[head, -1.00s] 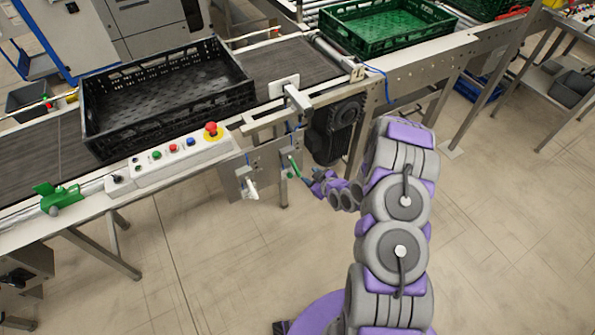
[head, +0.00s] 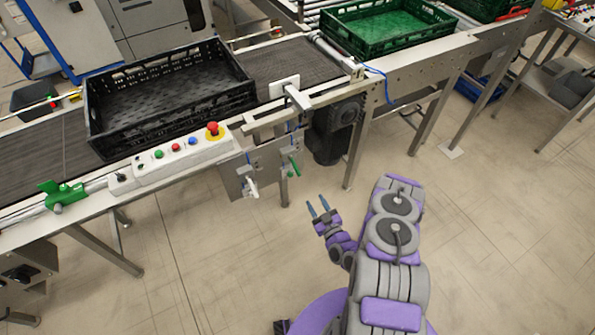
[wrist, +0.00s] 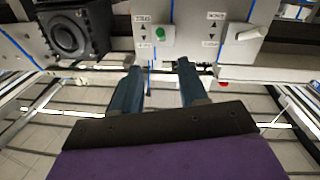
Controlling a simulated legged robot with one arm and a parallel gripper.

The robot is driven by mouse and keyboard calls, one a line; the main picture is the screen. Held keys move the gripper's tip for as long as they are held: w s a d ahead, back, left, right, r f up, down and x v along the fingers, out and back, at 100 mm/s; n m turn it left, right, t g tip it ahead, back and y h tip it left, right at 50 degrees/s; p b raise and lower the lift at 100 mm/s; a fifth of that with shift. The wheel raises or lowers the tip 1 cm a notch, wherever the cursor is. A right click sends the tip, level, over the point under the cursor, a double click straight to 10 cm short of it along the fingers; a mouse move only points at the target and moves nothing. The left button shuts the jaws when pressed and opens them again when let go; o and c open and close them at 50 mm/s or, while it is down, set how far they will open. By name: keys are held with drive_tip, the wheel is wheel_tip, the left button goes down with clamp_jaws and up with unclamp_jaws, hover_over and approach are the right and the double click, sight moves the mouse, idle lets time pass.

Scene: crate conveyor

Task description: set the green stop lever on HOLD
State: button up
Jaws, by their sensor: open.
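The green stop lever (head: 295,167) is on a grey control plate hung below the near side of the conveyor. In the wrist view its green end (wrist: 160,33) shows nearly end-on beside small labels. The labels look upside down and are too small to read surely, so I cannot tell which setting it is on. My gripper (head: 318,207) is open and empty, apart from the lever, below and to its right in the head view. In the wrist view its two fingers (wrist: 158,68) point toward the plate, with a gap between them.
A white lever (head: 251,187) sits left of the green one; it also shows in the wrist view (wrist: 247,34). A dark motor (head: 335,130) hangs to the right. A black crate (head: 165,105) and button box (head: 185,155) are on the conveyor. The floor around my gripper is clear.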

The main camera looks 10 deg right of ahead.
sight(297, 171)
drive_tip(key=b+x, duration=0.2)
drive_tip(key=x, duration=0.6)
drive_tip(key=b+x, duration=0.3)
drive_tip(key=x, duration=0.5)
drive_tip(key=shift+w+a+f+b, duration=0.1)
drive_tip(key=shift+w+a+b, duration=0.2)
drive_tip(key=shift+w+a, duration=0.05)
clamp_jaws()
